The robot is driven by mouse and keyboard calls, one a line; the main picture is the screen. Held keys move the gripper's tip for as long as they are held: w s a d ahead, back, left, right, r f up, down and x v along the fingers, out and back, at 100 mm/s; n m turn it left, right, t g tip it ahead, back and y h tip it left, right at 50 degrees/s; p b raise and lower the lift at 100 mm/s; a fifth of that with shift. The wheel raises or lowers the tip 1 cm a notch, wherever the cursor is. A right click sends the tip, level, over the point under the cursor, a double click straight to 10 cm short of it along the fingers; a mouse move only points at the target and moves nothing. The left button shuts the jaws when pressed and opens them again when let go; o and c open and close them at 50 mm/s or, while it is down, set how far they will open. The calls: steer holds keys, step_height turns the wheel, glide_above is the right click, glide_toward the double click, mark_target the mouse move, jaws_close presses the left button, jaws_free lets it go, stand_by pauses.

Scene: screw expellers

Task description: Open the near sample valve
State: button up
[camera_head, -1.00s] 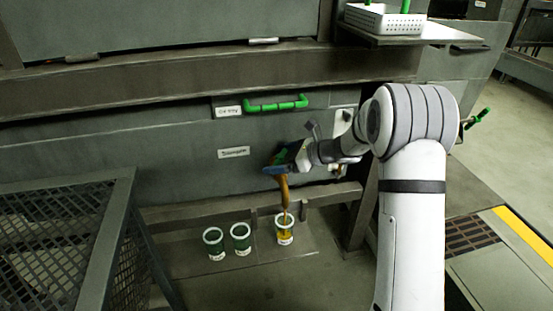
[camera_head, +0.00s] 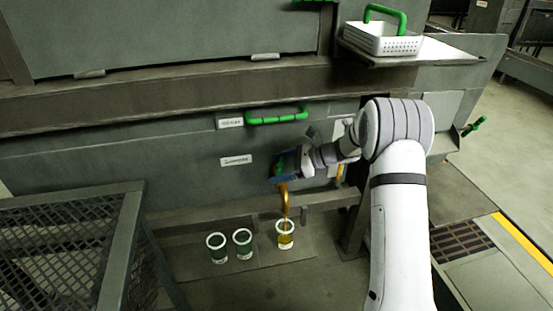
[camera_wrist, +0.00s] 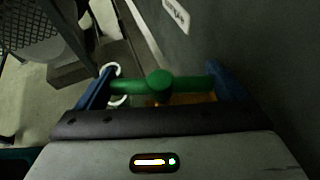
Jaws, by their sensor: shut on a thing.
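My gripper (camera_wrist: 160,92) is shut on the green valve handle (camera_wrist: 160,84), a T-shaped bar held between its two blue fingers in the wrist view. In the head view my gripper (camera_head: 284,166) is at the front of the grey machine, and its fingers hide most of the handle. An amber spout (camera_head: 284,199) hangs below it. A thin amber stream runs from the spout into a white-rimmed cup (camera_head: 285,240), which holds yellow-amber liquid. The valve's stem and base are hidden.
Two more cups, (camera_head: 217,254) and (camera_head: 243,250), with dark green sides, stand left of the filling cup. A mesh-sided frame (camera_head: 125,250) stands at the lower left. A green handle (camera_head: 277,116) is on the panel above. A white basket (camera_head: 382,42) sits on the upper right shelf.

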steer(key=n+g+p, duration=0.2)
steer(key=g+p, duration=0.1)
steer(key=shift+s+n, duration=0.2)
steer(key=shift+n, duration=0.1)
steer(key=shift+f+n+g+h+p, duration=0.2)
steer(key=shift+n+g+h+p, duration=0.1)
steer(key=shift+n+g+p, duration=0.5)
steer(key=o, duration=0.7)
steer(key=shift+d+r, duration=0.1)
steer(key=shift+r, duration=0.05)
steer(key=p+v, duration=0.1)
steer(key=v, duration=0.6)
steer(key=shift+w+d+p, duration=0.15)
steer(key=shift+d+p, duration=0.1)
steer(key=shift+p, duration=0.05)
